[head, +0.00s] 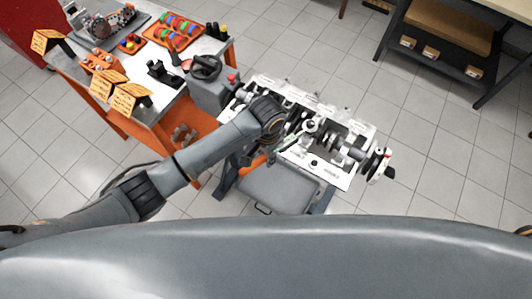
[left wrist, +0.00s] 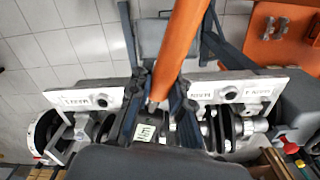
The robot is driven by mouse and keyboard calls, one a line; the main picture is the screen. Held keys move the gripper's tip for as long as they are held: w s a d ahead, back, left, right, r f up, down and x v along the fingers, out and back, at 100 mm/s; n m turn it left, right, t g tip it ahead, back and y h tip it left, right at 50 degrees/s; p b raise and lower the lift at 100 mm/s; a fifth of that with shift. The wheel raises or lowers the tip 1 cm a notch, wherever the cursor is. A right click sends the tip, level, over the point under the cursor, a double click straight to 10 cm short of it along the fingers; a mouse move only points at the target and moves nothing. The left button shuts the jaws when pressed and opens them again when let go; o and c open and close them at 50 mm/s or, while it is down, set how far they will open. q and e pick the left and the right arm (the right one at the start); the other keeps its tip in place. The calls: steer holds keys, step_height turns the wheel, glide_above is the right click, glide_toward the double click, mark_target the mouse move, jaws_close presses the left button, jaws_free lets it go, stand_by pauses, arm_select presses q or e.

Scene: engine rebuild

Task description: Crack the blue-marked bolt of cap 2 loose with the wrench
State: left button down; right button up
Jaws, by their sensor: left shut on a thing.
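The engine block (head: 345,178) stands on a stand, its crankshaft and bearing caps facing up. My left gripper (head: 280,148) is over the block's near side, partly hidden by its own wrist. In the left wrist view my left gripper (left wrist: 160,110) is shut on the wrench, whose orange handle (left wrist: 180,45) extends away from the block. The wrench head is hidden between the fingers and the caps. A cap with a pale green-marked label (left wrist: 146,133) shows beside the fingers. I cannot make out the blue-marked bolt. My right gripper is not in view.
A workbench (head: 150,40) at the upper left holds an orange tray (head: 172,32) of coloured parts and several orange signs. A dark shelf unit (head: 440,55) stands at the upper right. The tiled floor right of the block is clear.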

arm_select(q)
steer(key=shift+s+d+n, duration=0.3)
steer(key=shift+s+d, duration=0.05)
steer(key=shift+s, duration=0.05)
steer(key=shift+s+d, duration=0.1)
steer(key=shift+s, duration=0.05)
steer(key=shift+s+d+n, duration=0.4)
steer(key=shift+n, duration=0.2)
steer(key=shift+w+a+m, duration=0.55)
steer(key=shift+w+m, duration=0.05)
stand_by(0.8)
steer(key=shift+r, duration=1.4)
stand_by(3.0)
steer(key=shift+r, duration=1.35)
